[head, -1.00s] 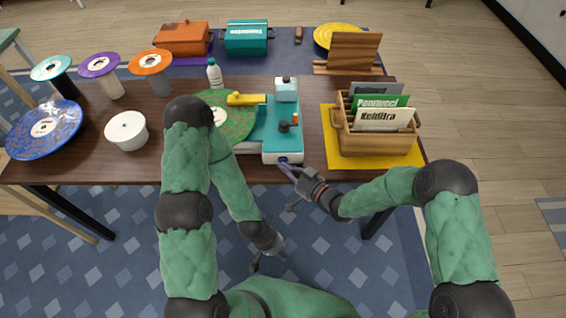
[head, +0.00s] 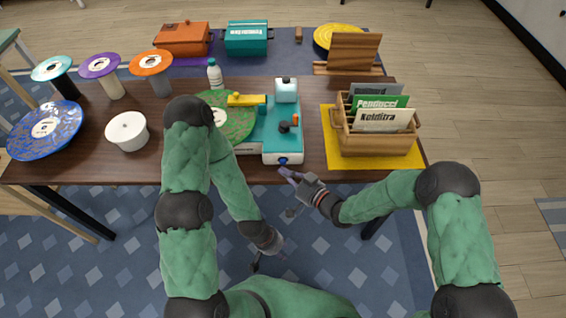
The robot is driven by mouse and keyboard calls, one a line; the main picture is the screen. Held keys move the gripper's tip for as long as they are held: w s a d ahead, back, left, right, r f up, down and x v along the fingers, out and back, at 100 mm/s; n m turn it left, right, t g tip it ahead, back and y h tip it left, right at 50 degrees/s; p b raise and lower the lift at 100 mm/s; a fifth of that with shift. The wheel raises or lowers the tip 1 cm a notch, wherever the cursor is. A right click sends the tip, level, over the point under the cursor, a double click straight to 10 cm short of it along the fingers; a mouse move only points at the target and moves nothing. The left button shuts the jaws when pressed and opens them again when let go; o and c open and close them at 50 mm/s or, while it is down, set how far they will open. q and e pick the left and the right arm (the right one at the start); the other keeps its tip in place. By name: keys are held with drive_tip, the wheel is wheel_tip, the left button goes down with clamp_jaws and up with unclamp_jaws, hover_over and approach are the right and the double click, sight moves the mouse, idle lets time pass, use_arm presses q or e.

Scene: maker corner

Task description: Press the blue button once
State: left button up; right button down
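The blue button (head: 282,160) is a small round spot on the white front face of the teal and white machine (head: 283,136), near the table's front edge. My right gripper (head: 284,171) is just in front of and below the button, with a small gap between them. Its fingers look closed together and hold nothing that I can see. My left gripper (head: 279,252) hangs low in front of the table, well away from the button. Its fingers are too small and dim to tell whether they are open.
A green disc (head: 233,125) lies on the machine's left part. A wooden crate (head: 380,141) with cards stands to the right on a yellow mat (head: 338,158). A white bowl (head: 126,130) and blue disc (head: 38,133) are at left.

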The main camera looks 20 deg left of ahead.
drive_tip(key=s, duration=0.2)
drive_tip(key=s+d+p, duration=0.1)
drive_tip(key=s, duration=0.1)
drive_tip(key=shift+s+d, duration=0.2)
drive_tip(key=shift+s, duration=0.2)
idle(0.9)
drive_tip(key=d+f+m+g+h, duration=0.1)
drive_tip(key=d+f+m+h, duration=0.3)
drive_tip(key=d+f+h, duration=0.55)
drive_tip(key=s+d+f+m+g, duration=0.3)
drive_tip(key=s+d+f+g, duration=0.3)
drive_tip(key=s+d, duration=0.6)
wheel_tip(320, 180, down, 2)
drive_tip(key=shift+s+f+g+h, duration=0.25)
drive_tip(key=shift+s+h, duration=0.2)
drive_tip(key=shift+s, duration=0.8)
